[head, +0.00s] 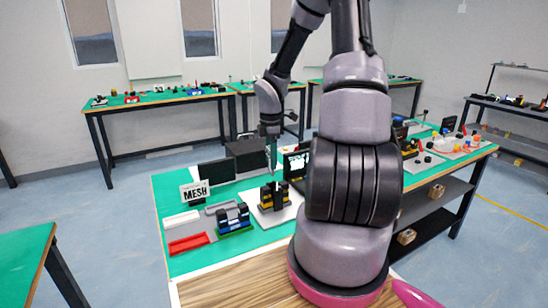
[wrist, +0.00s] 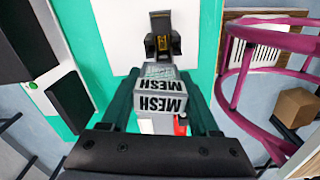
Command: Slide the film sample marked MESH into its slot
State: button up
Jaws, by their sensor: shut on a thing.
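The film sample marked MESH (wrist: 160,104) is between the fingers of my gripper (wrist: 160,78) in the wrist view, with its lettering towards the camera. Its upper part looks clear. In the head view my gripper (head: 271,160) points down above a black and yellow block (head: 273,196) on a white plate; the sample is too small to make out there. The block (wrist: 162,42) shows beyond the sample in the wrist view, apart from it in the picture. A sign reading MESH (head: 196,192) stands at the table's left. I cannot make out the slot itself.
A blue and black block (head: 233,218), a red tray (head: 188,244) and a white tray (head: 181,220) lie left of the plate. Dark panels (head: 216,172) stand behind. A partly hidden lettered panel (head: 298,163) stands near my arm. Green tabletop is bare at the front left.

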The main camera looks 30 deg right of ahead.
jog(key=shift+s+d+r+n, duration=0.15)
jog(key=shift+d+n, duration=0.15)
jog(key=shift+n, duration=0.25)
jog(key=shift+s+d+r+n, duration=0.15)
jog(key=shift+d+n, duration=0.15)
jog(key=shift+n, duration=0.25)
jog(key=shift+f, duration=0.15)
jog(key=shift+f, duration=2.3)
jog(key=shift+f, duration=2.1)
jog(key=o, duration=1.4)
jog(key=shift+o, duration=0.2)
